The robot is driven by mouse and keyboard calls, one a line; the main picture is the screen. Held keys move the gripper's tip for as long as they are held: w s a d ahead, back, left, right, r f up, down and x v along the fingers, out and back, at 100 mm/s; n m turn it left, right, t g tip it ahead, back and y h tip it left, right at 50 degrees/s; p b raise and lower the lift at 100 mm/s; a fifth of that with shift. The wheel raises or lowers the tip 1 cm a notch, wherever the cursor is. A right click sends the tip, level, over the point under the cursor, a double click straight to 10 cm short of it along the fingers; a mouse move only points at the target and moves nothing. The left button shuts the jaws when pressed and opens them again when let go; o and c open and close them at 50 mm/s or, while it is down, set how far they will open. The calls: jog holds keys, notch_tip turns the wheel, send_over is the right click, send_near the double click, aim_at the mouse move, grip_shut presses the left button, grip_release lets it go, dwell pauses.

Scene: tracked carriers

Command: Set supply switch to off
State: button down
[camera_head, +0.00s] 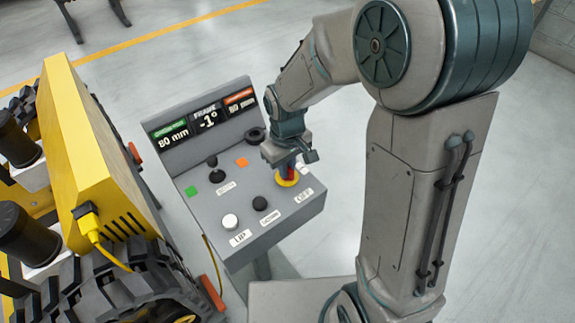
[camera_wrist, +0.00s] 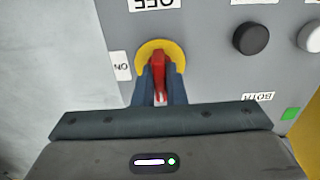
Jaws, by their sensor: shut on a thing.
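The supply switch is a red handle (camera_wrist: 158,66) on a round yellow plate (camera_wrist: 143,50), at the right of the grey control panel (camera_head: 229,217). The yellow plate also shows in the head view (camera_head: 287,182). My gripper (camera_wrist: 160,92) is shut on the red handle, with a finger on each side. In the wrist view the handle runs roughly up and down the picture, its upper part in line with the OFF label (camera_wrist: 153,4). The ON label (camera_wrist: 122,66) is left of the plate. The handle's lower part is partly hidden between my fingers.
A white button (camera_head: 230,221), a black button (camera_head: 260,203) and a black joystick (camera_head: 215,170) share the panel. The display (camera_head: 206,118) reads 80 mm, -1° and 80 mm. A yellow tracked carrier (camera_head: 95,150) stands close at left. Floor to the right is clear.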

jog(key=shift+w+r, duration=0.1)
jog(key=shift+w, duration=0.05)
jog(key=c, duration=1.5)
grip_release()
notch_tip(320, 180, up, 14)
jog(key=shift+f, duration=0.15)
jog(key=s+d+m+t, duration=0.1)
jog(key=s+d+m, duration=0.1)
jog(key=s+d, duration=0.2)
jog(key=s+d+m+t, duration=0.1)
jog(key=s+d+m, duration=0.1)
jog(key=s+d, duration=0.2)
jog(key=s+d+m+t, duration=0.1)
jog(key=s+d+m, duration=0.1)
jog(key=s+d, duration=0.2)
jog(key=shift+s+d+f+m, duration=0.1)
jog(key=shift+s+f+m, duration=0.25)
jog(key=shift+s+m, duration=0.1)
